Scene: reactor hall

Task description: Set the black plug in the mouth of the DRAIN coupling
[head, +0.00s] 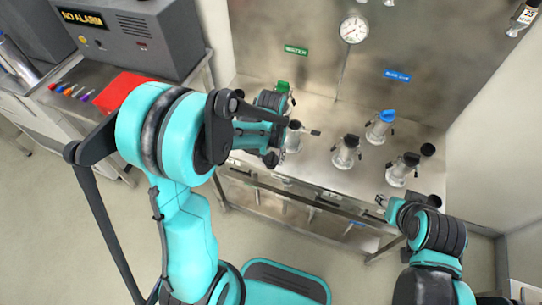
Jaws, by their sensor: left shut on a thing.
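My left gripper (278,142) is over the left part of the steel bench. It is shut on a small dark thing, which I take to be the black plug; the fingers mostly hide it. Just right of it stands a silvery coupling (293,140) with a dark lever pointing right. I cannot tell whether the plug touches its mouth. Two more couplings with dark tops, one near the middle (346,152) and one at the right (403,170), stand upright on the bench. I cannot read which one is DRAIN. My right gripper (384,204) is by the bench's front right corner; its jaws are unclear.
A blue-topped coupling (380,128) and a green-topped one (282,88) stand farther back. A black cup-like thing (428,150) is at the right. A gauge (353,29) is on the back panel. A red box (117,91) and a grey alarm unit (130,35) are at the left.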

